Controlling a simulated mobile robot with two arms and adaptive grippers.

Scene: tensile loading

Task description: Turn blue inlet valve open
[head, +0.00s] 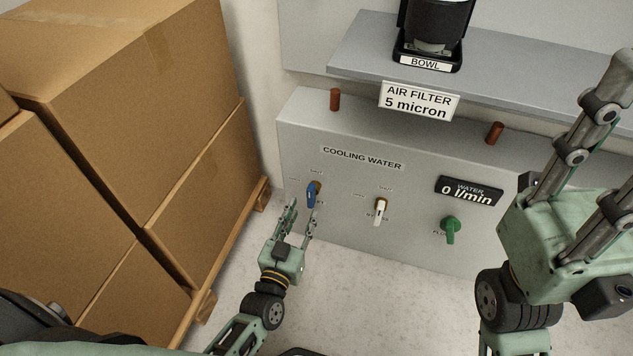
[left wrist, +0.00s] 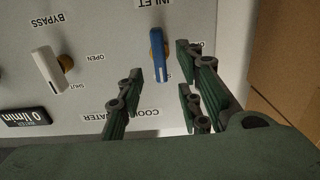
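The blue inlet valve handle (head: 313,193) is on the left of the grey cooling water panel (head: 345,232). In the left wrist view, the blue handle (left wrist: 158,55) stands lengthwise between my left fingers, with a visible gap on both sides. My left gripper (head: 300,212) is open just below and in front of the handle; its fingers also frame the handle in the wrist view (left wrist: 158,75). My right gripper (head: 618,140) is at the right of the head view, empty, fingers spread, one tip cut off by the frame.
A white bypass handle (head: 381,211) and a green handle (head: 451,228) sit to the right of the blue one. The water meter (head: 469,191) reads 0 l/min. Stacked cardboard boxes (head: 150,110) stand close on the left. Clear floor (head: 370,310) lies before the panel.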

